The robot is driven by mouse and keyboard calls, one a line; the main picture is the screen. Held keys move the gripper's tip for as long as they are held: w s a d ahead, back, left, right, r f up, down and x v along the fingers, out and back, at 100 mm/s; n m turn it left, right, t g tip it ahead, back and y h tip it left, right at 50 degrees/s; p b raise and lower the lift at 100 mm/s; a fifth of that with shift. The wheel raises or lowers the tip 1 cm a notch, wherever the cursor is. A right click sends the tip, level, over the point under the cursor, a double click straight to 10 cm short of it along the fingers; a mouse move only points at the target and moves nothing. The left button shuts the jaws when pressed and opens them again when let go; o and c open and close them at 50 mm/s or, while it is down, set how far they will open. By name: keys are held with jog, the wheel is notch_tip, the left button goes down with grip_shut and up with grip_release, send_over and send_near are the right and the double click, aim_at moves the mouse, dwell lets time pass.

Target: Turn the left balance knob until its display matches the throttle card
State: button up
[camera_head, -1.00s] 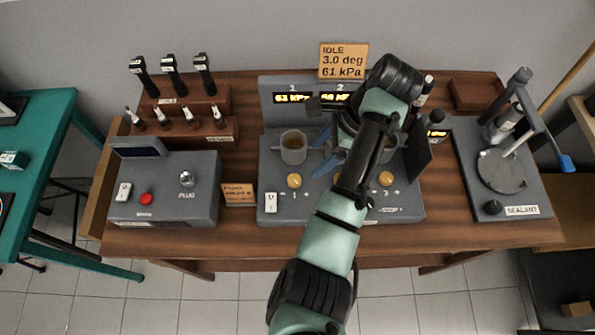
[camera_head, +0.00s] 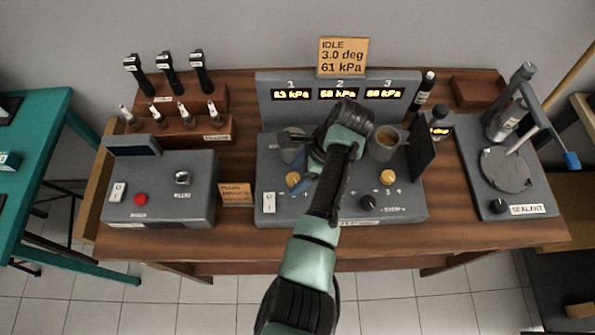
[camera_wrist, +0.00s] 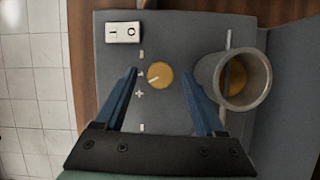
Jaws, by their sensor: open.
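The left balance knob (camera_head: 293,180) is a round orange-yellow knob with a white pointer line, on the grey bench unit's sloping front. In the wrist view the knob (camera_wrist: 160,75) lies between my two blue fingers, apart from both. My gripper (camera_wrist: 161,88) is open and empty over it; the head view shows its blue fingers (camera_head: 299,185) partly behind my arm. The left display (camera_head: 292,95) under "1" reads 63 kPa. The throttle card (camera_head: 343,57) reads IDLE, 3.0 deg, 61 kPa.
A metal cup-like throttle body (camera_wrist: 243,80) stands close to my right finger in the wrist view. A white rocker switch (camera_wrist: 123,32) is near the knob. Another yellow knob (camera_head: 388,177) and a black dial (camera_head: 368,202) are further right.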

jog(key=shift+c, duration=0.4)
grip_shut()
jog(key=shift+n, duration=0.3)
jog(key=shift+w+n+g+b, duration=0.15)
jog(key=shift+n+g+b, duration=0.35)
jog(key=shift+n, duration=0.8)
jog(key=shift+w+n+g+b, duration=0.1)
jog(key=shift+n+g+b, duration=0.15)
jog(key=shift+n+g, duration=0.75)
jog(key=shift+n+t, duration=0.3)
jog(key=shift+n, duration=0.1)
grip_release()
jog(key=shift+o, duration=0.4)
